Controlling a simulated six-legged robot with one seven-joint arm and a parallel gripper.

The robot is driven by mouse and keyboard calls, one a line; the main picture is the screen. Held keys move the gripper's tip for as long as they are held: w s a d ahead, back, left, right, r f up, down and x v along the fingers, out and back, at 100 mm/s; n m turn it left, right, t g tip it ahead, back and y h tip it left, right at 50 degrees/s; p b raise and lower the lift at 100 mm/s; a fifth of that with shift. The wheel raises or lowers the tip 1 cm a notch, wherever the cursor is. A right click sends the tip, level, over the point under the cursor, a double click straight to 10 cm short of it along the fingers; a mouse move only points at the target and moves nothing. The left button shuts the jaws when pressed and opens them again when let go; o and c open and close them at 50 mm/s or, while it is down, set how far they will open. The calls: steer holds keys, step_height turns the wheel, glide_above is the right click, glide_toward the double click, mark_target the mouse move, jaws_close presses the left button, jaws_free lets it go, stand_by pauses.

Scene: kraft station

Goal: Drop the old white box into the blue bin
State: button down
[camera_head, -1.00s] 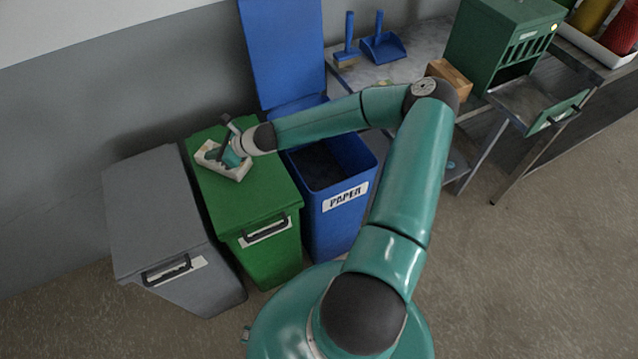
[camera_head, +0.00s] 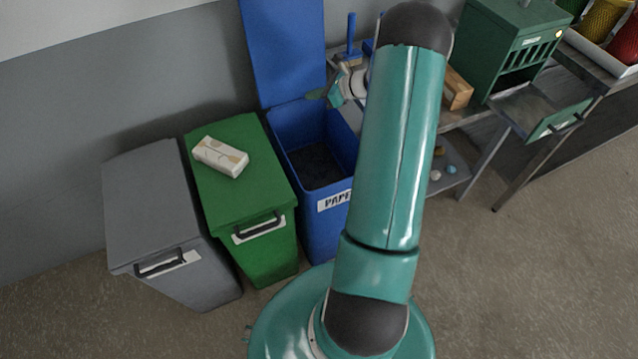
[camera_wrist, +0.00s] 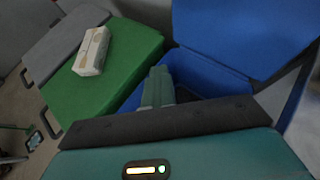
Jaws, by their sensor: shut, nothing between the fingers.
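The old white box (camera_head: 220,157) lies on the closed lid of the green bin in the head view. It also shows on that lid in the wrist view (camera_wrist: 92,51). The blue bin (camera_head: 319,192) stands just right of the green bin with its lid up, and its inside looks dark. My gripper (camera_head: 325,94) is above the back right part of the blue bin, apart from the box and partly hidden by my arm. In the wrist view the fingers (camera_wrist: 157,84) are together and empty, in front of the blue bin's opening.
A grey bin (camera_head: 157,210) stands left of the green bin (camera_head: 243,195), lid closed. The raised blue lid (camera_head: 283,50) leans by the wall. A metal table to the right holds a brush, a wooden block (camera_head: 457,88) and a green cabinet (camera_head: 510,50). Floor is clear at right.

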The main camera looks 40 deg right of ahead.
step_height(320, 180, down, 6)
stand_by(0.5)
steer(key=shift+d+f, duration=0.1)
steer(key=c, duration=1.7)
jaws_free()
steer(key=v, duration=1.4)
